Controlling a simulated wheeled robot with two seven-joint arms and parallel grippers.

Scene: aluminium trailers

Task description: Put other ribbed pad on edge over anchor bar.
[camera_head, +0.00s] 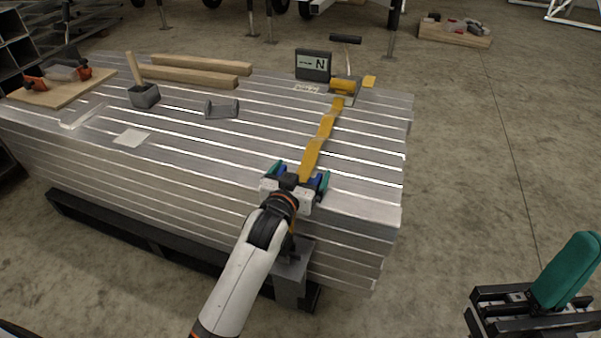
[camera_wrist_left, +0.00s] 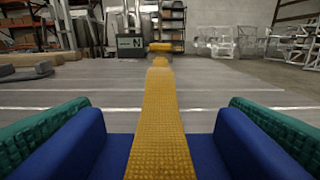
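A grey pad-like piece with raised ends (camera_head: 222,108) lies on the aluminium stack; I cannot make out ribs on it. A yellow strap (camera_head: 325,128) runs from the back of the stack to its front edge. My left gripper (camera_head: 298,182), with blue and teal fingers, is at that edge. Its fingers stand apart, with the strap (camera_wrist_left: 160,115) passing between them in the left wrist view. I cannot pick out the anchor bar or a second pad.
The aluminium stack (camera_head: 185,130) fills the left and middle.

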